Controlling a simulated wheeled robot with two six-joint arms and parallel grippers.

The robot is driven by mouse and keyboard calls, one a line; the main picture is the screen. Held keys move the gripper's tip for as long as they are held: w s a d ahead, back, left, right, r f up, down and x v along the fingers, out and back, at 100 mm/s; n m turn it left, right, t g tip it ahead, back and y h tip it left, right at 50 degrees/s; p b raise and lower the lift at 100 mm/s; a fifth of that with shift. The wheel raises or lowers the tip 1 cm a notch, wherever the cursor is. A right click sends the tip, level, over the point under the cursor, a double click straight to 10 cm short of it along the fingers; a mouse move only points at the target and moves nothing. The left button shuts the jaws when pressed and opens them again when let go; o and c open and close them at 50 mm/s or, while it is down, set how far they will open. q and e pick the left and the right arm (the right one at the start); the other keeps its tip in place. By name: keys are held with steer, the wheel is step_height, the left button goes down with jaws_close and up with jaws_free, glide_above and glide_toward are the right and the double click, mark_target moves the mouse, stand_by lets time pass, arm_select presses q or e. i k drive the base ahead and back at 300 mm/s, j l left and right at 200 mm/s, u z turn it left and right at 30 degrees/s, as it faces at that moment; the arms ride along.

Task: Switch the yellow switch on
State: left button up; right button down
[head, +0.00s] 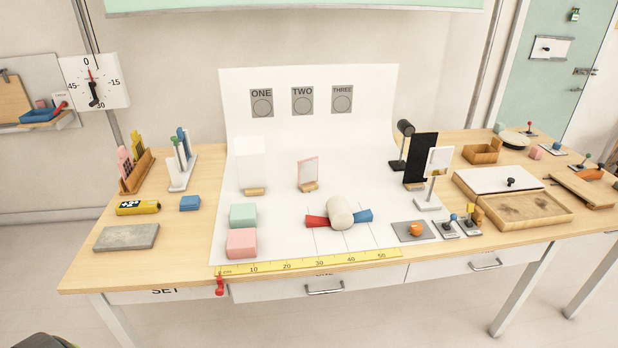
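The left one (446,229) has a blue knob.
A white display stand (433,185) and a black panel (420,160) rise behind the switches. A wooden tray (545,222) lies to their right. A yellow ruler (320,261) runs along the front edge.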

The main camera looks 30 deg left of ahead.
mark_target(470, 207)
steer(key=i+l+u, duration=0.3)
steer(key=i, duration=0.25)
steer(key=i+l+u, duration=0.25)
steer(key=i+l, duration=0.3)
